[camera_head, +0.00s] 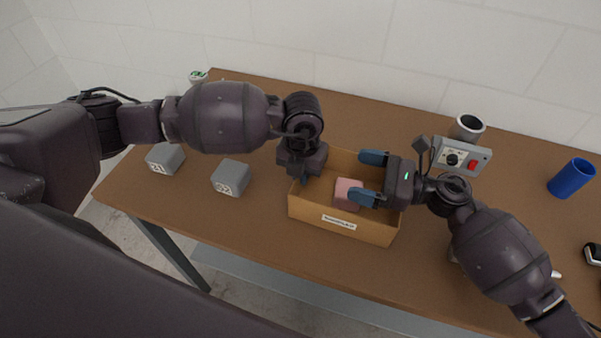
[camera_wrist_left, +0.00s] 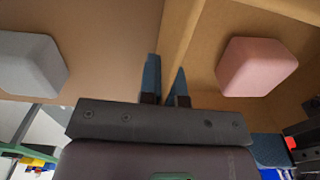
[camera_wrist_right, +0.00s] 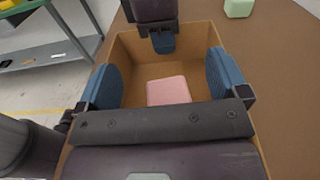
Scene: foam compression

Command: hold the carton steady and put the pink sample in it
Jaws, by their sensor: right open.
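The open brown carton (camera_head: 345,226) stands on the table with a white label on its front wall. The pink sample (camera_head: 345,194) lies inside on the carton floor, partly covered by a finger in the head view.
Two grey numbered blocks (camera_head: 165,157) (camera_head: 231,178) sit left of the carton. A control box (camera_head: 462,157) with a red button and a pale cylinder (camera_head: 467,127) stand behind right. A blue cup (camera_head: 571,178) is at far right. The table left of the carton has free room.

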